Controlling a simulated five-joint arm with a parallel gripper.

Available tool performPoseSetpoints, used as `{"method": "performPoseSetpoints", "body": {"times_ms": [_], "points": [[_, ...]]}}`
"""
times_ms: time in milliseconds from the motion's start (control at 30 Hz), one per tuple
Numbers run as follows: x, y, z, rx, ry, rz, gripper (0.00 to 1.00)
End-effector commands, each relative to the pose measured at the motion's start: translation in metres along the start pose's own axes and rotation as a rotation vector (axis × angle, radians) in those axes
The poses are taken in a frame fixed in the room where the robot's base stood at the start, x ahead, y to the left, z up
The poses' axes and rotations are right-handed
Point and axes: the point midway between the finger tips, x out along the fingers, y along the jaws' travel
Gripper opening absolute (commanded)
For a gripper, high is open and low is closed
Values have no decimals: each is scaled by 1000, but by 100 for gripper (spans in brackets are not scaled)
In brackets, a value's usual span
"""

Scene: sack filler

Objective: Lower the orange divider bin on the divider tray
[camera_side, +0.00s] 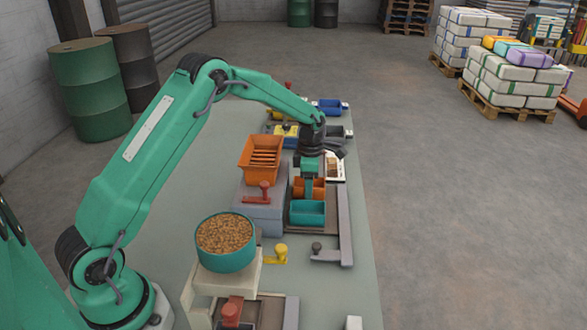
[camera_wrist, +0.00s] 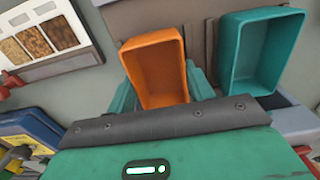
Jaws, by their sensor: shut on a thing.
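The orange divider bin (camera_side: 317,187) is between my gripper's fingers, beside and behind the teal bin (camera_side: 307,213). My gripper (camera_side: 309,182) points down and is shut on it. In the wrist view the orange bin (camera_wrist: 158,75) is open-topped and empty, with a green finger (camera_wrist: 198,82) on each side. The teal bin (camera_wrist: 260,50) stands apart to its right and looks empty. The dark divider tray (camera_side: 332,207) lies under the bins. My gripper hides part of the orange bin, and I cannot tell whether its base touches the tray.
An orange slatted hopper (camera_side: 262,152) and a red-handled part (camera_side: 264,190) stand left of the tray. A teal tub of brown pellets (camera_side: 226,240) is nearer. A grey rail (camera_side: 345,225) runs along the right. A white sample card (camera_wrist: 40,45) lies left in the wrist view.

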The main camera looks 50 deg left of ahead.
Motion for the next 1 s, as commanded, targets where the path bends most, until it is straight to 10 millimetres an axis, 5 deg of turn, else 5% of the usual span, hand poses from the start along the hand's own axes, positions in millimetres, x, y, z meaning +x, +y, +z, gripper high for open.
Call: {"method": "performPoseSetpoints", "body": {"times_ms": [233,267,367,567,700,1000], "points": [[0,0,0,0,0,0,30],[0,0,0,0,0,0,56],[0,0,0,0,0,0,76],[0,0,0,0,0,0,78],[0,0,0,0,0,0,96],[0,0,0,0,0,0,96]]}}
